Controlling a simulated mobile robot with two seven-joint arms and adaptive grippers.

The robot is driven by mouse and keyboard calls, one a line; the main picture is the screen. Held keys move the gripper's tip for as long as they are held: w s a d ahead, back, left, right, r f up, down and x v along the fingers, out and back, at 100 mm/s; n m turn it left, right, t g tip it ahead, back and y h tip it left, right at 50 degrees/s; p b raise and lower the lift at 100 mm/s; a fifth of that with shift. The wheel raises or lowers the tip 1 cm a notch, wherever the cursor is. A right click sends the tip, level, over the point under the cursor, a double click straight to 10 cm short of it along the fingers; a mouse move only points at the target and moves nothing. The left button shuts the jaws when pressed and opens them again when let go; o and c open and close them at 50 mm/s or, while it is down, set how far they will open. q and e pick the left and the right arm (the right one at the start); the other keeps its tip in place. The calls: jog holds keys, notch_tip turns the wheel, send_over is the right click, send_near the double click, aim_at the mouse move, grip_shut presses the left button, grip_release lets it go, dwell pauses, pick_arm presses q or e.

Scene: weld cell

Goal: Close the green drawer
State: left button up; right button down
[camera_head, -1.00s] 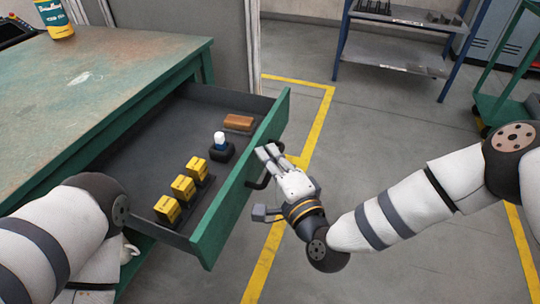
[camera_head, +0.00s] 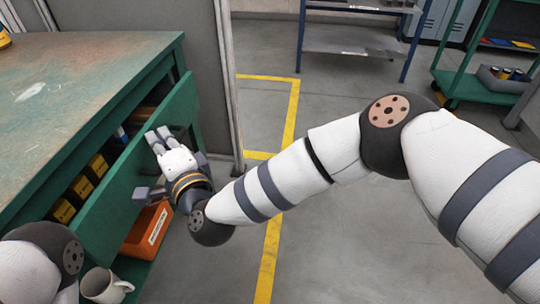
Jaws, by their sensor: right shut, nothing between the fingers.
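The green drawer (camera_head: 128,185) under the workbench is partly open. A narrow strip of its inside shows between its front panel and the bench edge, with yellow boxes (camera_head: 80,187) in it. My right gripper (camera_head: 157,138) is shut and empty, with its fingers at the outer face of the drawer front, by the dark handle. The fingers and wrist hide most of the handle, and I cannot tell whether they touch the panel. Part of my left arm shows at the lower left; its gripper is out of view.
The green workbench (camera_head: 75,80) has a worn top. Below the drawer, a lower shelf holds an orange bin (camera_head: 147,230) and a white mug (camera_head: 105,287). A grey partition (camera_head: 225,85) stands behind the bench. A green cart (camera_head: 485,90) stands at the back right. Open floor lies to the right.

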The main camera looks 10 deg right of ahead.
aim_at(140, 145)
jog(key=a+b, duration=0.1)
jog(key=a, duration=0.1)
jog(key=w+a, duration=0.1)
jog(key=a, duration=0.1)
jog(key=shift+w+a+f+b, duration=0.1)
jog(key=shift+w+a+b, duration=0.1)
jog(key=shift+b, duration=0.2)
jog(key=shift+w+a, duration=0.15)
jog(key=shift+a, duration=0.2)
jog(key=shift+r, duration=0.2)
jog(key=shift+a, duration=0.1)
